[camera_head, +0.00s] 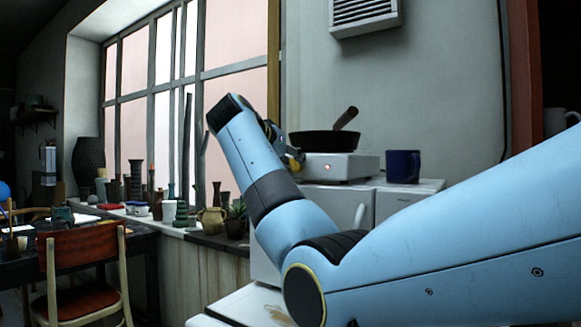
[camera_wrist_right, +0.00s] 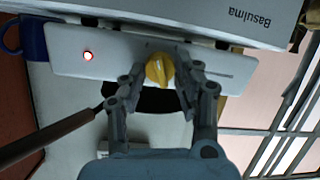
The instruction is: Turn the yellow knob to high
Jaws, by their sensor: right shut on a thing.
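The yellow knob (camera_wrist_right: 160,70) sits on the white front panel of the hot plate (camera_wrist_right: 110,60). In the wrist view my right gripper (camera_wrist_right: 160,74) is shut on the knob, with a finger at each side. A pointer mark on the knob is too small to read. In the head view the hot plate (camera_head: 345,167) stands on a white cabinet, and my right gripper (camera_head: 291,155) is at its left end, largely hidden by my arm. A bit of yellow shows there. My left gripper is not in view.
A dark pan (camera_head: 322,141) with a brown handle sits on the hot plate. A blue mug (camera_head: 403,166) stands to its right. Pots and vases line the windowsill, with a tan jug (camera_head: 211,221) nearest my arm. A chair (camera_head: 82,268) stands at left.

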